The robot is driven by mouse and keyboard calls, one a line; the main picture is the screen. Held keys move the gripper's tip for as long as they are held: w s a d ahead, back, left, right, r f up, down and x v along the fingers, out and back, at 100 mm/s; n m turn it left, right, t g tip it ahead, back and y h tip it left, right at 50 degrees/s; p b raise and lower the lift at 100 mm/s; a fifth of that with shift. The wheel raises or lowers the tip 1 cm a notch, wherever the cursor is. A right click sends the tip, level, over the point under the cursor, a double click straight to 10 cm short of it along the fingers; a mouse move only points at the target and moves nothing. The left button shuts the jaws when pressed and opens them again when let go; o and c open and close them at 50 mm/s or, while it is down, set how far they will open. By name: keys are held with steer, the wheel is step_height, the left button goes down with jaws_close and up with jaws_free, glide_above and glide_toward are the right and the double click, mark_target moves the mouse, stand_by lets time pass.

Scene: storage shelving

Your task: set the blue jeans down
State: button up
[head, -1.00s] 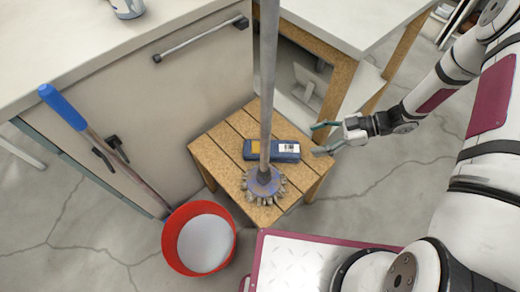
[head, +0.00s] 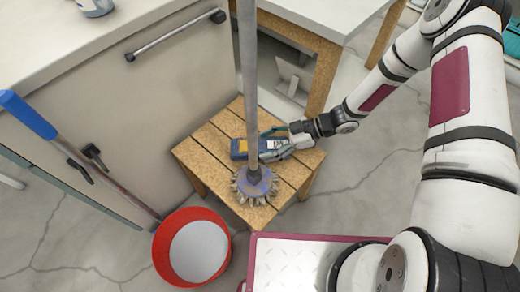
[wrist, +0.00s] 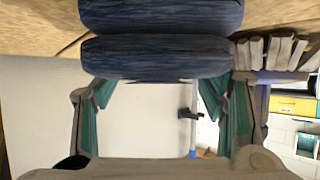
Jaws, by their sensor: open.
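The blue jeans (head: 239,149) are a folded dark blue bundle lying on the slatted wooden stool (head: 218,130). In the wrist view the jeans (wrist: 160,18) show as two stacked rolls close in front of the fingers. My gripper (head: 268,143) is open at the right end of the jeans, low over the stool. In the wrist view my gripper's green-padded fingers (wrist: 160,82) are spread apart, with their tips at the near edge of the jeans. Whether they touch cannot be told. The pole and gripper partly hide the jeans in the head view.
A red bucket (head: 192,245) and a blue-handled stick (head: 28,115) are at left. Counters stand behind.

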steer(key=shift+a+f, duration=0.35)
steer(key=shift+a, duration=0.3)
steer(key=shift+c, duration=0.6)
steer(key=c, duration=1.3)
